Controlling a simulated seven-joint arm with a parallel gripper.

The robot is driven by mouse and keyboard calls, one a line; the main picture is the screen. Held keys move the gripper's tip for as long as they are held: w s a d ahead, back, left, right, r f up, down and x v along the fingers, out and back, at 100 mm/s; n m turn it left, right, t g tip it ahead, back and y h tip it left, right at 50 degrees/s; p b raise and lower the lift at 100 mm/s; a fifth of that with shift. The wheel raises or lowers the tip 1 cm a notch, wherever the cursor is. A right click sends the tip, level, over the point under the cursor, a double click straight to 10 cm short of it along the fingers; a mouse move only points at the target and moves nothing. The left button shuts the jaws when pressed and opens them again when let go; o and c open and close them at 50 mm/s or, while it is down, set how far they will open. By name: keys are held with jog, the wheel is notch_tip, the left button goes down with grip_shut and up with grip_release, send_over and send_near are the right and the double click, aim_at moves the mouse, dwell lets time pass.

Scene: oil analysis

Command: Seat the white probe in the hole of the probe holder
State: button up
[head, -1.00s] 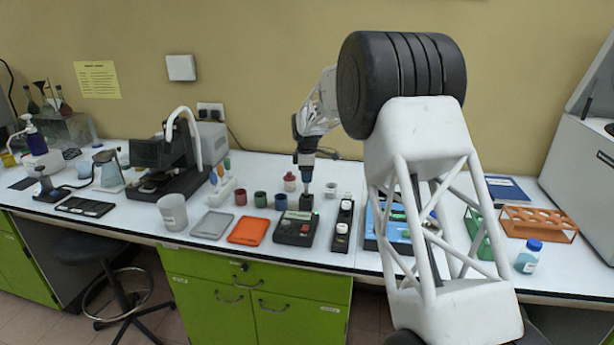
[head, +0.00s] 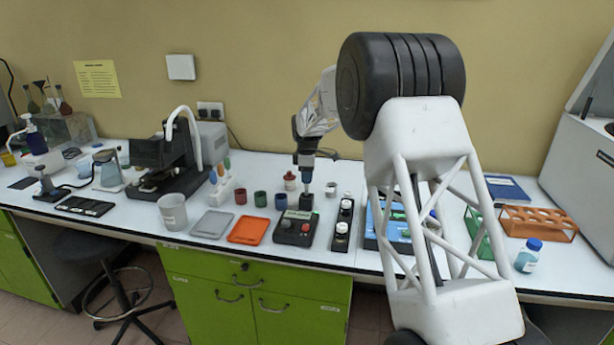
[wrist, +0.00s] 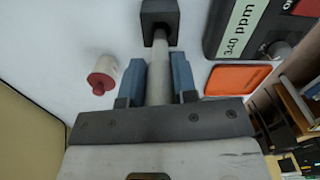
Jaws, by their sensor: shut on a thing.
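The white probe (wrist: 159,62) is between the two blue fingers of my gripper (wrist: 160,82), which is shut on it. In the wrist view its far end meets the dark square probe holder (wrist: 172,12). The probe looks in line with the holder, but I cannot tell how deep its end sits; the hole is hidden. In the head view my gripper (head: 306,160) points down above the small dark holder (head: 306,203) on the bench. The probe shows there only as a small pale bit under the fingers.
An orange tray (head: 249,230) lies front left.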

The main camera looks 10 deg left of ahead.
aim_at(307, 189)
jog(key=shift+f, duration=2.05)
dwell(1.1)
jog(key=o, duration=1.3)
jog(key=shift+r, duration=0.1)
jog(key=shift+r, duration=3.4)
jog(key=shift+r, duration=0.1)
